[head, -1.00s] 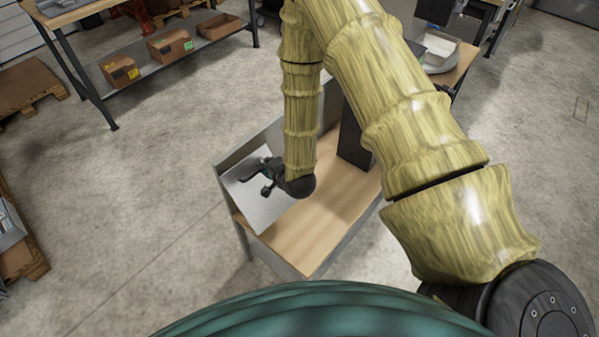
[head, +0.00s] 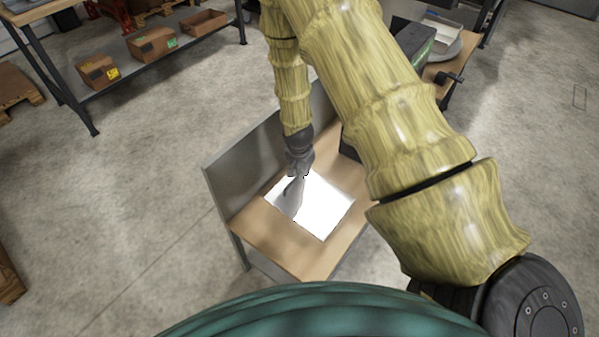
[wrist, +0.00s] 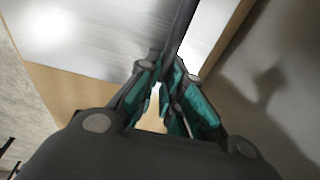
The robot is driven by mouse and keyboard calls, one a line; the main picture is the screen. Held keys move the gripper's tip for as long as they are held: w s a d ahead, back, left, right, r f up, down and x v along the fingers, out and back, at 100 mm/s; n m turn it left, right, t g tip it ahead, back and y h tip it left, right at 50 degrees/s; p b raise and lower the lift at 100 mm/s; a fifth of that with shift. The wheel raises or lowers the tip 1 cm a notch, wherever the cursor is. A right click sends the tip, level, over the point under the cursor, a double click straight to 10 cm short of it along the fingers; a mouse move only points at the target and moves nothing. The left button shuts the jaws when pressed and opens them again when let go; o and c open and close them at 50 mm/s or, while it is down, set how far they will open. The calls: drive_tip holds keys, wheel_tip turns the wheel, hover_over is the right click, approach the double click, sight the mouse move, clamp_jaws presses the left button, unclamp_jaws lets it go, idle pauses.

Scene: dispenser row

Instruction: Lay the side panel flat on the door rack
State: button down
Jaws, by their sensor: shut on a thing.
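The side panel (head: 327,208) is a bright white sheet, roughly level over the wooden top in the head view. In the wrist view the panel (wrist: 85,35) shows as a pale sheet beyond the fingers. My gripper (head: 296,180) points down at the panel's upper left part. In the wrist view my gripper (wrist: 165,80) has its teal-padded fingers closed around a thin dark upright strip at the panel. I cannot tell whether the panel touches the wood. No separate door rack can be told apart from the wood-topped stand (head: 315,260).
A grey upright wall (head: 235,165) edges the stand at the left and back. A dark box-shaped unit (head: 408,42) stands behind my arm. A shelf with several cardboard boxes (head: 152,44) is at the upper left. Bare wood shows in front of the panel.

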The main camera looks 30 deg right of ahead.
sight(303, 183)
drive_tip(key=shift+d, duration=0.35)
drive_tip(key=shift+s+f, duration=0.1)
drive_tip(key=shift+f, duration=0.15)
drive_tip(key=shift+f+b, duration=2.4)
drive_tip(key=shift+f, duration=0.5)
drive_tip(key=c, duration=1.5)
unclamp_jaws()
drive_tip(key=shift+s+a+r, duration=0.25)
drive_tip(key=shift+a+r, duration=0.05)
drive_tip(key=shift+r, duration=1.65)
drive_tip(key=shift+s+a+r, duration=0.2)
drive_tip(key=shift+a+r, duration=0.05)
drive_tip(key=shift+r, duration=1.7)
drive_tip(key=shift+s+a+r, duration=0.25)
drive_tip(key=shift+a+r, duration=0.05)
drive_tip(key=shift+r, duration=1.65)
